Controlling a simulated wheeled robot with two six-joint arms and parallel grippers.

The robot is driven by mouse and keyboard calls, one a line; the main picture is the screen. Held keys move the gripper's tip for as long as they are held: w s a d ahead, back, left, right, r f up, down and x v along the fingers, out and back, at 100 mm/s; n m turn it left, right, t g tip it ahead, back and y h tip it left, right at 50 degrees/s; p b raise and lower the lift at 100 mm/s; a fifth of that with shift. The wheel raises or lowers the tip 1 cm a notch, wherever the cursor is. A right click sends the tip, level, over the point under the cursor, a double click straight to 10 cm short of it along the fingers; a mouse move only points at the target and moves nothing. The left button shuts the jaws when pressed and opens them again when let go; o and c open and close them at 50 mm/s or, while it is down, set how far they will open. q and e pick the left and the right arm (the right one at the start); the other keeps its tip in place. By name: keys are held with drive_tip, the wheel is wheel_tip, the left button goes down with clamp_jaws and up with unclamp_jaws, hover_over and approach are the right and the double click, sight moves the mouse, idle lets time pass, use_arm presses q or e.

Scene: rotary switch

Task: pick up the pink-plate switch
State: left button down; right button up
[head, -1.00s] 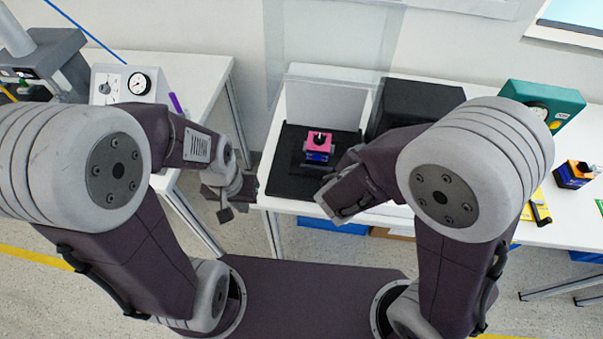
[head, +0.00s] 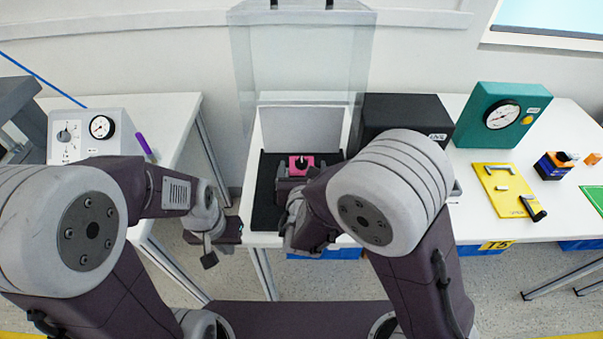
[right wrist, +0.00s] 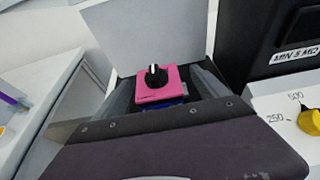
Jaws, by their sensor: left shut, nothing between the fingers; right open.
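The pink-plate switch (head: 301,162) sits on a black mat (head: 264,205) on the white table; it has a pink top plate and a black knob with a white mark. In the right wrist view the switch (right wrist: 157,84) shows its pink top and a strip of blue body below. My right gripper (head: 296,177) is open, with its fingers on either side of the switch; whether they touch it I cannot tell. The lower part of the switch is hidden by the gripper. My left gripper (head: 209,255) is shut and empty, low in front of the gap between the tables.
A black box (head: 405,115) stands close right of the mat, and a clear panel (head: 300,60) rises behind. Further right are a teal gauge box (head: 510,110), a yellow plate (head: 505,188) and another switch (head: 553,165). A white meter box (head: 88,132) stands on the left table.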

drive_tip(key=x, duration=0.4)
drive_tip(key=shift+w+a, duration=0.2)
drive_tip(key=shift+w, duration=0.05)
drive_tip(key=shift+s+r, duration=0.1)
drive_tip(key=c, duration=0.5)
clamp_jaws()
wheel_tip(320, 180, up, 10)
drive_tip(key=p, duration=0.2)
drive_tip(key=shift+p, duration=0.3)
